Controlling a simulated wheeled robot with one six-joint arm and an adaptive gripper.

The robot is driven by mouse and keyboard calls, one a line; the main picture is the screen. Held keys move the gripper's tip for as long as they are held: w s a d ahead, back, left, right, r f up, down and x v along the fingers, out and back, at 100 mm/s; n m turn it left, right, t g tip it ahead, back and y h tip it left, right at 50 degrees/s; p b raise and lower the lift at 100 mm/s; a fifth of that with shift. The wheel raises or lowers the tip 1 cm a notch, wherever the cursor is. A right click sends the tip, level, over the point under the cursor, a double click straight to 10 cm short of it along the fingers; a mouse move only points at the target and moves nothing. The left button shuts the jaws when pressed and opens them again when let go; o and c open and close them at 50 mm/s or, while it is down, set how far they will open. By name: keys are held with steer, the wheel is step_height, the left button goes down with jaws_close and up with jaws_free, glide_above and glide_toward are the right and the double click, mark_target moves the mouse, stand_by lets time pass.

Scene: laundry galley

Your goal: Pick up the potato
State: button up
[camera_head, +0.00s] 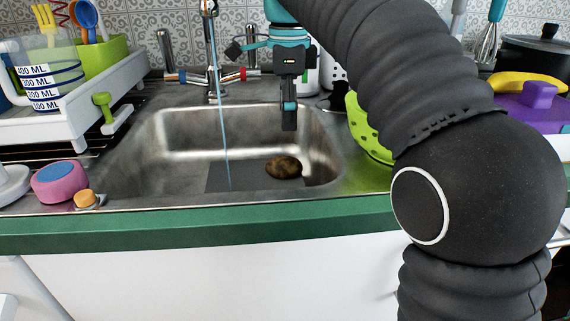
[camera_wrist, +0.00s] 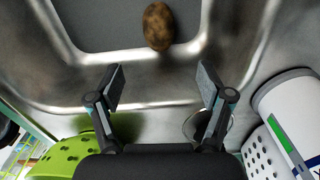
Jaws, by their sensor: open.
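A brown potato (camera_head: 283,167) lies on the bottom of the metal sink (camera_head: 150,135), toward its right side. In the wrist view the potato (camera_wrist: 159,27) is at the top middle, on the grey sink floor beyond the fingertips. My gripper (camera_head: 289,115) hangs over the back right part of the sink, pointing down, above the potato in the picture and apart from it. In the wrist view my gripper (camera_wrist: 160,86) has its two fingers spread wide with nothing between them.
A faucet (camera_head: 212,60) runs a thin water stream into the sink, left of my gripper. A green colander (camera_head: 366,128) stands at the sink's right edge. A white bottle (camera_wrist: 290,105) stands behind the sink. A dish rack (camera_head: 60,125) is at left.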

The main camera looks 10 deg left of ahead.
mark_target(283, 158)
step_height(283, 158, down, 6)
steer(key=shift+f+b, duration=0.1)
steer(key=shift+b, duration=0.55)
steer(key=shift+s+a+f+b, duration=0.1)
steer(key=shift+f+b, duration=0.05)
steer(key=shift+f, duration=0.75)
steer(key=shift+s+a+f+b, duration=0.1)
steer(key=shift+a+f+b, duration=0.1)
steer(key=shift+f, duration=0.65)
steer(key=shift+a+f+b, duration=0.1)
steer(key=shift+f+b, duration=0.05)
steer(key=shift+f, duration=0.75)
steer(key=c, duration=1.3)
